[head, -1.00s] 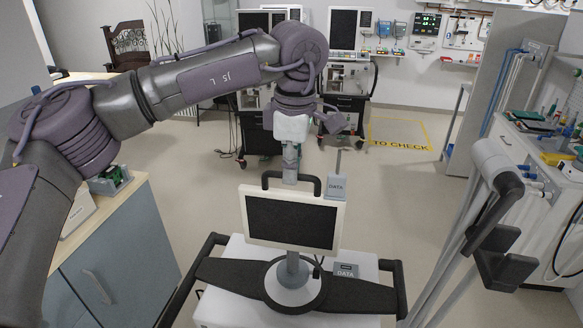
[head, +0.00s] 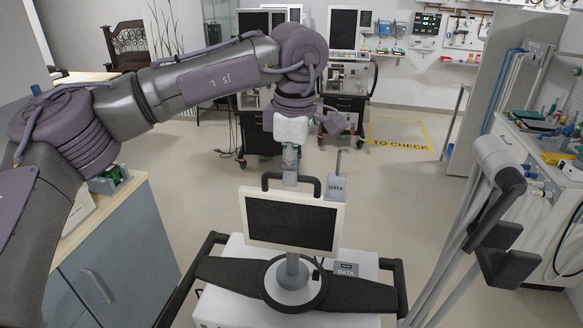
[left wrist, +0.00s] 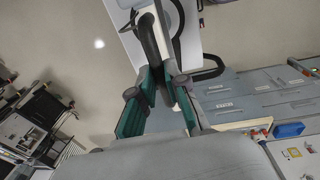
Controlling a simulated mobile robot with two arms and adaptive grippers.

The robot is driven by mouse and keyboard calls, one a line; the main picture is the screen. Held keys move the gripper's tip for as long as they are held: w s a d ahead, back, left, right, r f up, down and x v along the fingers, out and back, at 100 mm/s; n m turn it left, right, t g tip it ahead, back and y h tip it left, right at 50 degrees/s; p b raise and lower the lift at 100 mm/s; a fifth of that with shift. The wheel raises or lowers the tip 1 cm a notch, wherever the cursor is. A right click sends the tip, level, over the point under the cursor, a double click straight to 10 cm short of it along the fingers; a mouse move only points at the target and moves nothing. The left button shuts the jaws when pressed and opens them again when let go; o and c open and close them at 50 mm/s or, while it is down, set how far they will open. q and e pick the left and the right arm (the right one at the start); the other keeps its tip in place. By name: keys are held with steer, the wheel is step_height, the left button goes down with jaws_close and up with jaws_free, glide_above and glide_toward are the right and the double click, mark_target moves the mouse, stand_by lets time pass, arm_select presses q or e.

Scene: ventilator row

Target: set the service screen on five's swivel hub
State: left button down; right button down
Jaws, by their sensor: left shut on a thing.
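The service screen (head: 290,222) is a dark panel in a cream frame with a black handle (head: 318,184) on top. My left gripper (head: 290,178) comes down from above and is shut on that handle. In the left wrist view my left gripper (left wrist: 158,88) closes on the black handle (left wrist: 150,38). The screen stands about upright, its grey stem (head: 293,266) over the swivel hub (head: 293,292) on the cart. I cannot tell whether the stem is fully seated. A grey DATA piece (head: 335,187) sits at the screen's upper right corner. My right gripper is not in view.
The white cart (head: 232,310) has black side rails and a DATA box (head: 345,269) behind the hub. Grey poles with a black bracket (head: 507,262) stand close on the right. A cabinet (head: 125,245) stands on the left. The floor behind the cart is clear.

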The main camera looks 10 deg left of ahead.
arm_select(q)
steer(key=shift+f+b, duration=0.45)
stand_by(0.3)
stand_by(0.7)
